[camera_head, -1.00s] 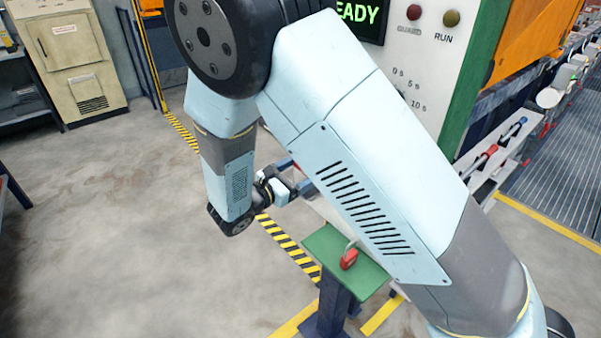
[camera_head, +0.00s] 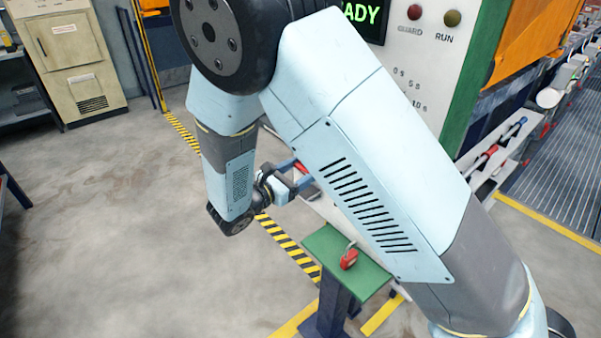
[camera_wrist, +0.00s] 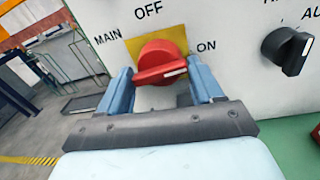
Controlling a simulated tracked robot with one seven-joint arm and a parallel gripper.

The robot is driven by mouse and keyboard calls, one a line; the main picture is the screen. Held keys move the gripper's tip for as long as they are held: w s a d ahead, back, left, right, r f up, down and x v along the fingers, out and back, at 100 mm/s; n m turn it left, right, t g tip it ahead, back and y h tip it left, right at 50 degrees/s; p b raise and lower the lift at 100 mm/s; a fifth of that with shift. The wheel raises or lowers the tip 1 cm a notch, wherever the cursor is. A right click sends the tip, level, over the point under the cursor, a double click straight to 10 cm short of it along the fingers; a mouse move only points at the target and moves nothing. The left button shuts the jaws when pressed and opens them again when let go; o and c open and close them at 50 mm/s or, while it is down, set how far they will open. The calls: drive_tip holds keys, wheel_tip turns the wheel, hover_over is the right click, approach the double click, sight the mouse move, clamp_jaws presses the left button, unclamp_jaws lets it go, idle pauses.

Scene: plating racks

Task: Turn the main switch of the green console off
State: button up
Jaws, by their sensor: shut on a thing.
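The main switch (camera_wrist: 160,62) is a red knob on a yellow plate (camera_wrist: 178,38), on the console's pale front panel (camera_wrist: 235,60). Its white pointer mark points right, toward the ON side; OFF is printed above. My gripper (camera_wrist: 161,80) has one blue finger on each side of the knob and is shut on it. In the head view, the green-sided console (camera_head: 461,90) stands behind my arm, and my gripper (camera_head: 296,178) is at its left edge. My arm hides most of the panel there.
A black selector knob (camera_wrist: 287,50) sits to the right on the panel. A small green stand (camera_head: 325,243) with a red padlock (camera_head: 349,258) is below my arm. A beige cabinet (camera_head: 70,60) stands at the back left.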

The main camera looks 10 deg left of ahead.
drive_tip(key=n, duration=0.6)
drive_tip(key=n+g, duration=0.1)
drive_tip(key=n, duration=0.5)
drive_tip(key=shift+s+d+r+n, duration=0.1)
drive_tip(key=shift+d+r+n, duration=0.1)
drive_tip(key=shift+n, duration=0.1)
drive_tip(key=shift+a+r+n+g, duration=0.15)
drive_tip(key=shift+n+g, duration=0.15)
drive_tip(key=shift+n, duration=1.3)
drive_tip(key=o, duration=0.8)
drive_tip(key=shift+h, duration=0.3)
drive_tip(key=shift+s, duration=0.1)
drive_tip(key=f+v, duration=0.1)
drive_tip(key=v, duration=1.2)
drive_tip(key=shift+s+a+r, duration=0.2)
drive_tip(key=shift+s+r, duration=0.05)
drive_tip(key=shift+r, duration=0.2)
